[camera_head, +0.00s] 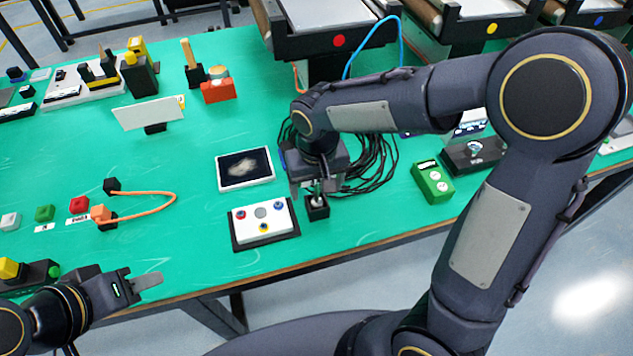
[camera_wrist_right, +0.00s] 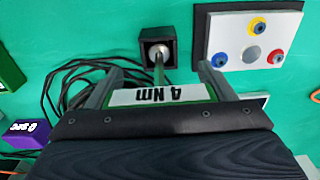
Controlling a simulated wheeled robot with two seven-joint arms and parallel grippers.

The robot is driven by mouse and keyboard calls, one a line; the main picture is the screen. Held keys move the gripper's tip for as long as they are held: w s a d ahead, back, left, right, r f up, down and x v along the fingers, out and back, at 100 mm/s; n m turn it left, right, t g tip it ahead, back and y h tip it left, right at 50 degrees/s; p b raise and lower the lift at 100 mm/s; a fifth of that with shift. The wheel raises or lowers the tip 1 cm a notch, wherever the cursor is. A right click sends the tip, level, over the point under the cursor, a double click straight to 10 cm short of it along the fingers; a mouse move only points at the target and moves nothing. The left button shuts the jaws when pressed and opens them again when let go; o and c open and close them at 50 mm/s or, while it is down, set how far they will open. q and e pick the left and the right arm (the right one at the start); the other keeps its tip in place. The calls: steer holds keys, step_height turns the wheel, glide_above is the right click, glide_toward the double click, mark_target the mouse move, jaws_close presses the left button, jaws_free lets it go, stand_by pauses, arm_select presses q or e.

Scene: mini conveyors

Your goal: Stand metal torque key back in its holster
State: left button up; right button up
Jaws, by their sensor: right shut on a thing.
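My right gripper (camera_head: 315,186) is shut on the torque key and points down over the small black holster (camera_head: 317,210). In the right wrist view the key (camera_wrist_right: 150,96) shows a green and white head marked "4 Nm" between the fingers. Its thin shaft runs to the open top of the holster (camera_wrist_right: 172,60). A silvery round shape shows in that opening; I cannot tell how far the shaft is in. The fingers hide much of the key in the head view.
A white button box (camera_head: 262,222) stands just left of the holster, and a tablet (camera_head: 244,169) lies behind it. Black cables (camera_head: 372,165) coil behind and to the right. A green box (camera_head: 433,182) stands further right. The table's front edge is close.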

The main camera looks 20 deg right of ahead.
steer(key=shift+f, duration=0.45)
steer(key=o, duration=1.3)
steer(key=shift+o, duration=0.2)
step_height(320, 180, up, 8)
steer(key=shift+s+f, duration=0.1)
steer(key=shift+s, duration=0.05)
steer(key=shift+d, duration=0.1)
steer(key=s+d+r+m+t+y, duration=0.1)
steer(key=s+d, duration=0.3)
steer(key=s, duration=0.4)
steer(key=s+d+r+m+t+y+p, duration=0.1)
steer(key=s+d+t, duration=0.3)
steer(key=s, duration=0.4)
steer(key=shift+s+d+y, duration=0.15)
steer(key=shift+d+y, duration=0.35)
steer(key=shift+y, duration=0.4)
